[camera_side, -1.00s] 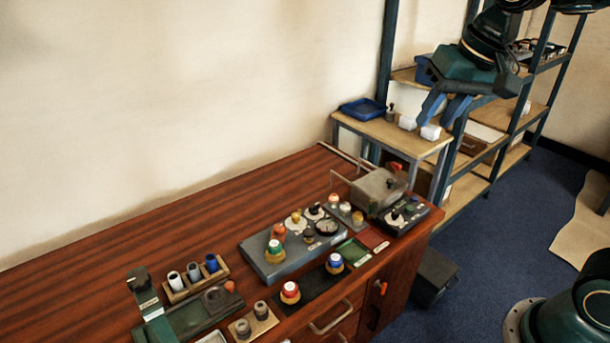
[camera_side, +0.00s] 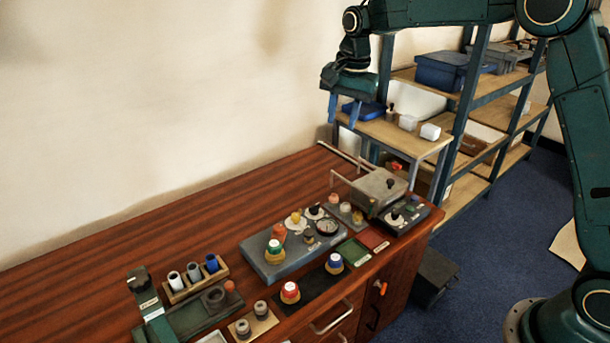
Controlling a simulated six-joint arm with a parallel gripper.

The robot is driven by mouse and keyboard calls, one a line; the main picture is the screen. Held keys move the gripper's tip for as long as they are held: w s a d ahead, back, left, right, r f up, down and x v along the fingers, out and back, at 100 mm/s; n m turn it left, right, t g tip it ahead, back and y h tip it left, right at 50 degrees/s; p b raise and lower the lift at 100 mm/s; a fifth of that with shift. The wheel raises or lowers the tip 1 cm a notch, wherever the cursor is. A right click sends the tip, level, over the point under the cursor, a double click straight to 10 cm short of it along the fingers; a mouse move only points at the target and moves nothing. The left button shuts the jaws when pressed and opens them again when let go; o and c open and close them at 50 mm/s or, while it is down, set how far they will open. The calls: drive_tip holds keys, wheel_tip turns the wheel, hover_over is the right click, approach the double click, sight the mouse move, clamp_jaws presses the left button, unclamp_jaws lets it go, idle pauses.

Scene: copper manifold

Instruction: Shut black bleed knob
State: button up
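The grey manifold plate (camera_side: 290,262) lies on the wooden bench. A small black knob (camera_side: 315,209) sits on a white disc at its back edge, beside a yellow knob (camera_side: 296,216) and a round gauge (camera_side: 327,227). Another black knob (camera_side: 394,214) sits on a dark box at the bench's right end. I cannot tell from labels which is the bleed knob, nor how far either is turned. My gripper (camera_side: 344,112) points down with its blue fingers apart and empty. It appears high above the bench's far end, in front of the wall and side table, away from the manifold.
A grey box (camera_side: 380,190) with a wire handle stands behind the dark box. Red, blue and green-topped pieces stand on and before the manifold. A rack of cylinders (camera_side: 194,277) and a green press (camera_side: 155,310) are at left. The bench's back left is clear.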

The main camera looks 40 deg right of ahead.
drive_tip(key=w+f+m, duration=0.3)
drive_tip(key=w+f, duration=0.3)
drive_tip(key=f, duration=0.2)
drive_tip(key=m+g, duration=0.2)
drive_tip(key=m, duration=0.1)
hover_over(314, 205)
wheel_tip(314, 205, down, 10)
drive_tip(key=shift+s, duration=0.1)
drive_tip(key=shift+f, duration=0.1)
wheel_tip(314, 205, down, 14)
drive_tip(key=shift+r, duration=0.15)
clamp_jaws()
